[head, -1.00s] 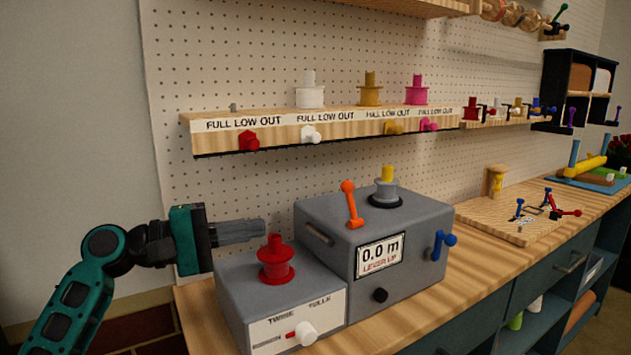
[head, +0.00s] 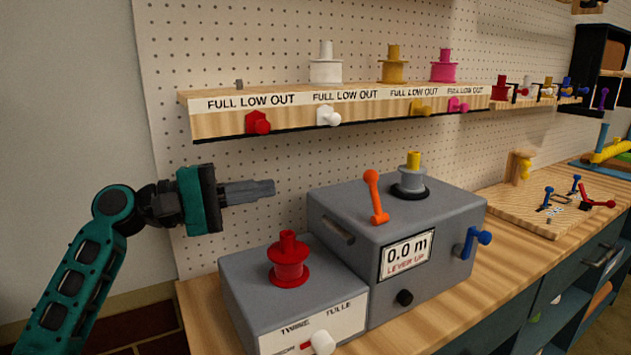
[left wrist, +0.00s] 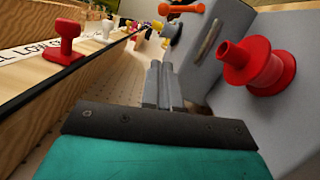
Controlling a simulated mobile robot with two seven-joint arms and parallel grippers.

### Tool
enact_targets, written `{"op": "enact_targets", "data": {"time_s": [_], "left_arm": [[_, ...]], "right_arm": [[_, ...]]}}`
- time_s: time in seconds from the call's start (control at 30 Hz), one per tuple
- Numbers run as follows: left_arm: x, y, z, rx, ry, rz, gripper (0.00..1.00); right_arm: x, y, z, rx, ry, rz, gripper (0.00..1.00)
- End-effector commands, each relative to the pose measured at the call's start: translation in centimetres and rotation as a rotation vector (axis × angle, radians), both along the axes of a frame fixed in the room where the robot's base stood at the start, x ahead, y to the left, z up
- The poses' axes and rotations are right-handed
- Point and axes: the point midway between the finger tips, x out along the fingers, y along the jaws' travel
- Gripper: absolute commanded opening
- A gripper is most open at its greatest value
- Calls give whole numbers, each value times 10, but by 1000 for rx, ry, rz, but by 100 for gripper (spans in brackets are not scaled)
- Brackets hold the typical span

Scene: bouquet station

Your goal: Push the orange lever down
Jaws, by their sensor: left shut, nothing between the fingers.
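The orange lever (head: 374,197) stands up, slightly tilted, on top of the grey machine (head: 335,210). The machine's display (head: 407,254) reads "0.0 m" and "LEVER UP". The lever also shows in the left wrist view (left wrist: 183,9), at the top. My left gripper (head: 272,188) is shut and empty. It is in the air to the left of the lever, above the lower grey box, and does not touch the lever. In the left wrist view its fingers (left wrist: 158,62) are together. My right gripper is not in view.
A red spool (head: 289,262) sits on the lower grey box (head: 245,290), below my left gripper. A yellow-topped grey spool (head: 412,176) stands behind the lever. A wooden shelf (head: 220,124) with knobs and spools runs above. A blue crank (head: 473,241) sticks out at the right.

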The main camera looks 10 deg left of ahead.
Motion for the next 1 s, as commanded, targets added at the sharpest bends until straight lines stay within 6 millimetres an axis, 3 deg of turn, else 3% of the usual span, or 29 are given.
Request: {"op": "enact_targets", "data": {"time_s": [0.17,0.5,0.6,0.8,1.0], "left_arm": [[10,-23,3,-3,0,-3,0],[39,-89,6,-2,-1,-3,0],[34,-104,9,-1,-2,-3,0],[27,-122,11,0,-1,0,0],[26,-126,11,-1,1,-1,0]], "right_arm": [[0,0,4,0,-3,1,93],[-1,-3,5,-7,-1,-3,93],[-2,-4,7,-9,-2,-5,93],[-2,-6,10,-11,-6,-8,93],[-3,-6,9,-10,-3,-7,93]]}}
